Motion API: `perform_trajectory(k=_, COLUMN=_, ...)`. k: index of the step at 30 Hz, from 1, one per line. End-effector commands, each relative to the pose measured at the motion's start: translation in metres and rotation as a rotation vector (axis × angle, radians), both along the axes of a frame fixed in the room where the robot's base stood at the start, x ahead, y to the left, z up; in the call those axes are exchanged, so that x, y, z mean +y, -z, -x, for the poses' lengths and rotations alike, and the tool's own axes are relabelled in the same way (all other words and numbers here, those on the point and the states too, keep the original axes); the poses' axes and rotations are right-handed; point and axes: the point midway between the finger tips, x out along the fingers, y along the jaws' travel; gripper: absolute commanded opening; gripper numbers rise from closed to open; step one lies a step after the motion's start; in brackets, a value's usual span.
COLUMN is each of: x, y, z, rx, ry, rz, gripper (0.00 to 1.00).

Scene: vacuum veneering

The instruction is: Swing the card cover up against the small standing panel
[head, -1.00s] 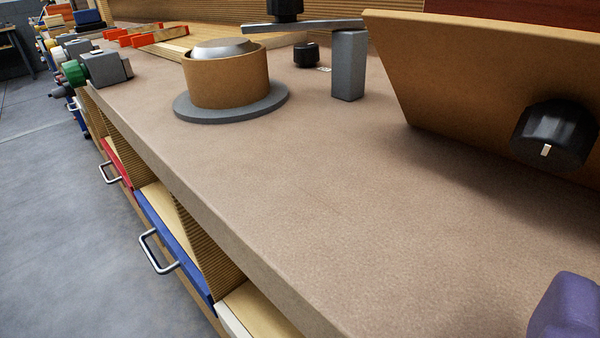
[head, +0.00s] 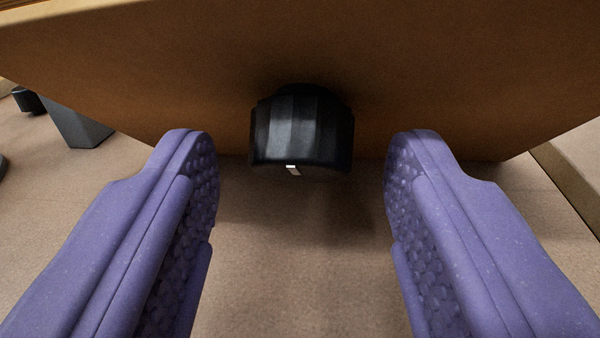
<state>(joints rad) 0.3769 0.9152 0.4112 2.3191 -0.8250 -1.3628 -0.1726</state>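A small brown card-coloured panel (head: 180,70) stands at the top of the head view, its face leaning over the bench. A black faceted knob (head: 302,130) with a white mark sticks out from this face. My gripper (head: 302,150) is open, with its two purple dimpled fingers on either side of the knob. There are clear gaps on both sides, and nothing is held. No separate card cover can be made out; I cannot tell whether this brown piece is the cover or the standing panel.
The tan bench top (head: 300,270) is clear under and between the fingers. A grey block (head: 75,125) stands at the left, with a dark knob-like part (head: 27,100) near it. An edge (head: 570,185) runs along the bench at the right.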

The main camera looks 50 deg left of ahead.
Motion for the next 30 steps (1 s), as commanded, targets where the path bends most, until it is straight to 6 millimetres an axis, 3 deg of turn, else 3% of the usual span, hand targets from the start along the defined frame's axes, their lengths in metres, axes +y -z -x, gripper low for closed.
perform_trajectory(k=1, x=0.000, y=0.000, z=0.000, rx=0.000, ry=0.000, rz=0.000, gripper=0.42)
perform_trajectory(k=6, x=0.000, y=0.000, z=0.000, rx=0.000, ry=0.000, rz=0.000, gripper=0.03)
perform_trajectory(k=7, x=0.000, y=0.000, z=0.000, rx=0.000, ry=0.000, rz=0.000, gripper=0.00)
perform_trajectory(k=19, x=0.001, y=-0.008, z=-0.001, rx=0.039, ry=-0.001, rz=0.027, gripper=0.00)
perform_trajectory(k=30, x=0.009, y=-0.034, z=-0.012, rx=0.248, ry=-0.001, rz=0.172, gripper=0.00)
